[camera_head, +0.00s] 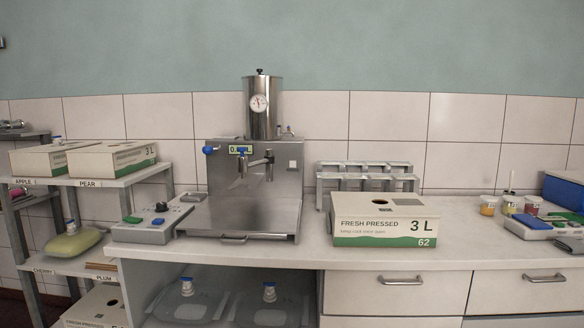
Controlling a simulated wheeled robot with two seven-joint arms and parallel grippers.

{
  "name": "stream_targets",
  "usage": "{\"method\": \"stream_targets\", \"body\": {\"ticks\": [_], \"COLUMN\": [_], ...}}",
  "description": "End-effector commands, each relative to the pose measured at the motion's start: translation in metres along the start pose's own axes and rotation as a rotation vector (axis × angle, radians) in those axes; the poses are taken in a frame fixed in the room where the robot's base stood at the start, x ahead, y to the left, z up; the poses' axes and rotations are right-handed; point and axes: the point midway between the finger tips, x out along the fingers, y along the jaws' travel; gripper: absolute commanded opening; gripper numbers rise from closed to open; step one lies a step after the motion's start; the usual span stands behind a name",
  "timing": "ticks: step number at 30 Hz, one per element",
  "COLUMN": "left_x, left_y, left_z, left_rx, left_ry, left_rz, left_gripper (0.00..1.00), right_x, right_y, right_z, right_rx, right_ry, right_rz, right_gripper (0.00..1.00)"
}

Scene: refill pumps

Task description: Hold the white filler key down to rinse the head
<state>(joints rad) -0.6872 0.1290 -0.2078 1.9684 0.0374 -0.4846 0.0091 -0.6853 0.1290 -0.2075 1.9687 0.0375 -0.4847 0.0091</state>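The steel filler machine (222,205) stands on the counter, left of the middle. A small white square key (292,164) sits on the right part of its front panel. The filling head (268,162) sticks out from the panel, left of the white key, above the drip area. A steel tank (263,108) with a round gauge stands on top. Nothing touches the white key. Neither of my grippers is in view.
A control box (150,224) with a green key and blue knob stands left of the filler. A FRESH PRESSED carton (385,222) and a grey rack (365,168) stand to the right. Small jars (488,205) and a blue-green device (538,227) are farther right. Shelves with cartons are left.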

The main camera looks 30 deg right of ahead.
Motion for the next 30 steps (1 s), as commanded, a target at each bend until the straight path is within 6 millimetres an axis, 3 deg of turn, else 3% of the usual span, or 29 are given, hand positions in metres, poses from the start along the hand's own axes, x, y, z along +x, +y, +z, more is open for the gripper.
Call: {"method": "stream_targets", "body": {"ticks": [7,15,30], "left_x": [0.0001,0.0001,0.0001], "left_y": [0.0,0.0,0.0], "left_z": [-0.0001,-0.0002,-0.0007], "left_rx": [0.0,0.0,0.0], "left_ry": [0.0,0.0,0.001], "left_rz": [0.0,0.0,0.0], "left_gripper": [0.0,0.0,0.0], "right_x": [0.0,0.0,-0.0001], "right_y": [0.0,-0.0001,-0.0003], "right_z": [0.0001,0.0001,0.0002], "right_rx": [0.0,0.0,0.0], "right_ry": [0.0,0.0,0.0], "right_rz": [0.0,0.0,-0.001], "right_gripper": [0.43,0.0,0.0]}}
